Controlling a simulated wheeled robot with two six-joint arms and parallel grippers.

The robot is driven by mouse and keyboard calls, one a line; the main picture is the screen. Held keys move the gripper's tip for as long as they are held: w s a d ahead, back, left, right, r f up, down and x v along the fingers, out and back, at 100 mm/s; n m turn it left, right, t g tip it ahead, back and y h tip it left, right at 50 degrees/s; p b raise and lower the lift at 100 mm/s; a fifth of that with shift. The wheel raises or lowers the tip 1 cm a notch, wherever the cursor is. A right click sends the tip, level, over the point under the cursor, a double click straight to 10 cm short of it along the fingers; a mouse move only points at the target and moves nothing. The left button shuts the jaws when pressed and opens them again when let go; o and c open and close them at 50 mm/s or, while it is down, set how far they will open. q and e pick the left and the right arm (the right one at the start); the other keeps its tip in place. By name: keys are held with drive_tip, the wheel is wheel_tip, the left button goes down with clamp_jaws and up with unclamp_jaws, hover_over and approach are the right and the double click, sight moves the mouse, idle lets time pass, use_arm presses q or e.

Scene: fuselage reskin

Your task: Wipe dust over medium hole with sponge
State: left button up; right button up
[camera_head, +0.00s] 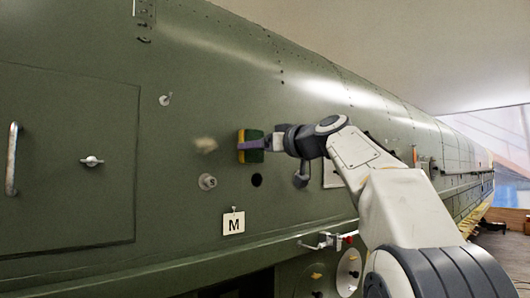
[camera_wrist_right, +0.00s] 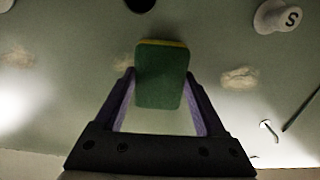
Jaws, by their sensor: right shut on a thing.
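My right gripper (camera_head: 252,145) is shut on a green and yellow sponge (camera_head: 243,155), held up at the green fuselage skin. In the right wrist view the sponge (camera_wrist_right: 162,80) sits between the two gripper fingers; whether it touches the skin I cannot tell. A pale dust patch (camera_head: 206,145) lies on the skin just left of the sponge. A dark round hole (camera_head: 257,180) is just below the sponge, above a tag marked M (camera_head: 233,223). The right wrist view shows pale dust patches to the right (camera_wrist_right: 240,77) and left (camera_wrist_right: 18,58) of the sponge. My left gripper is not in view.
A grey round fitting (camera_head: 207,181) sticks out left of the hole. A plug marked S (camera_wrist_right: 278,17) shows in the right wrist view. A panel with a handle (camera_head: 12,158) and a latch (camera_head: 91,161) is at the left. A bracket (camera_head: 325,241) protrudes lower down.

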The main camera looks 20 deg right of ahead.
drive_tip(key=shift+a, duration=0.35)
drive_tip(key=shift+s, duration=0.1)
drive_tip(key=b+v, duration=0.3)
drive_tip(key=v, duration=0.3)
idle(0.4)
